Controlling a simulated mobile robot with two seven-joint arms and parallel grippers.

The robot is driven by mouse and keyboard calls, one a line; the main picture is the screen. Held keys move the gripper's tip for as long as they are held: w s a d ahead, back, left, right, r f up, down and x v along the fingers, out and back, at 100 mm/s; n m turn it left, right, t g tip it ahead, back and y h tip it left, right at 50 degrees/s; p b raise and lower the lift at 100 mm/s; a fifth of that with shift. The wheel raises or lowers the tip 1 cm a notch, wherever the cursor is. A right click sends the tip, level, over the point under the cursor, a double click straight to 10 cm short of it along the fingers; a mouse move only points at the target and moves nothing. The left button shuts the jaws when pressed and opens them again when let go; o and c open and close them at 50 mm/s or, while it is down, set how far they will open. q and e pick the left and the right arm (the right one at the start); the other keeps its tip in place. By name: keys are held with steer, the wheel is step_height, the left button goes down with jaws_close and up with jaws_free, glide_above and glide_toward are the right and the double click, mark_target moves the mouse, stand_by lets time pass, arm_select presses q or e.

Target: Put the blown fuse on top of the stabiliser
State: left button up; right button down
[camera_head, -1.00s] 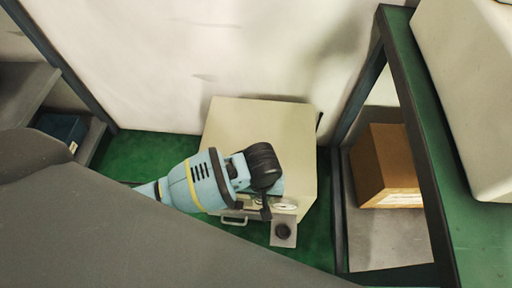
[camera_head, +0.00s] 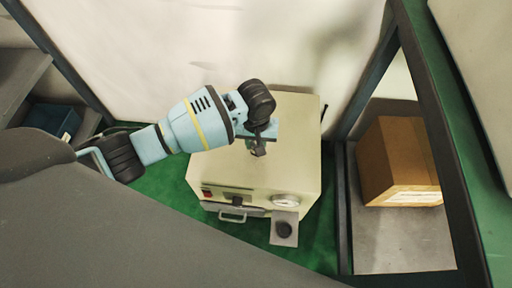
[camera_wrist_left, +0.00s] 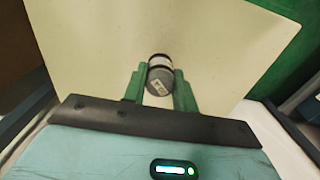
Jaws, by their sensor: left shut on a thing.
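The stabiliser is a cream box (camera_head: 225,170) on the green floor, with a gauge, a red switch and a handle on its front. Its pale top also fills much of the left wrist view (camera_wrist_left: 90,40). My left gripper (camera_head: 258,148) is over the top of the box. In the left wrist view its green fingers (camera_wrist_left: 160,88) are shut on the blown fuse (camera_wrist_left: 160,77), a small grey cylinder with a dark band and a pale label. I cannot tell whether the fuse touches the top. My right gripper is not in view.
A small grey plate with a dark round spot (camera_head: 284,229) is at the box's front right corner. A cardboard box (camera_head: 395,165) sits on a shelf at right, behind a dark upright post. A white wall stands behind the stabiliser. The rest of its top is clear.

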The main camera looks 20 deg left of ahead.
arm_select(q)
step_height(320, 180, down, 3)
steer(key=shift+f+b, duration=0.2)
steer(key=shift+b, duration=0.55)
steer(key=shift+r, duration=0.1)
steer(key=o, duration=1)
steer(key=shift+c, duration=0.2)
step_height(320, 180, up, 11)
steer(key=p, duration=0.5)
steer(key=shift+r, duration=0.5)
